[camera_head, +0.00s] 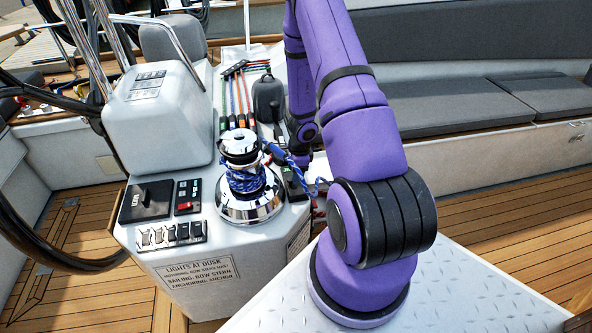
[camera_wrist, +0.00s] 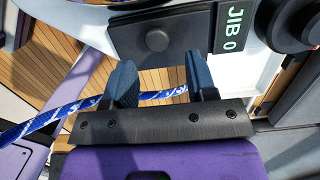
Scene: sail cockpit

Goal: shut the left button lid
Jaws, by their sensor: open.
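In the wrist view, my gripper (camera_wrist: 162,82) is open, with two dark blue fingers apart and nothing held between them. Just beyond the fingertips is a dark grey flat plate (camera_wrist: 128,38) with a round black knob (camera_wrist: 157,39) on it. A green-and-black label reading "JIB 0" (camera_wrist: 233,30) is to its right. I cannot tell for certain whether this plate is the left button lid, or how far it is open. In the head view, a small black fitting with green (camera_head: 293,182) sits right of the winch; my arm hides much of that side and my fingers do not show clearly.
A chrome winch (camera_head: 243,190) wrapped with blue rope stands on the white console. The rope (camera_wrist: 45,118) runs behind my fingers in the wrist view. A row of switches (camera_head: 172,236) and a black panel (camera_head: 146,201) are at the console's front left. Grey bench cushions (camera_head: 450,110) lie right.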

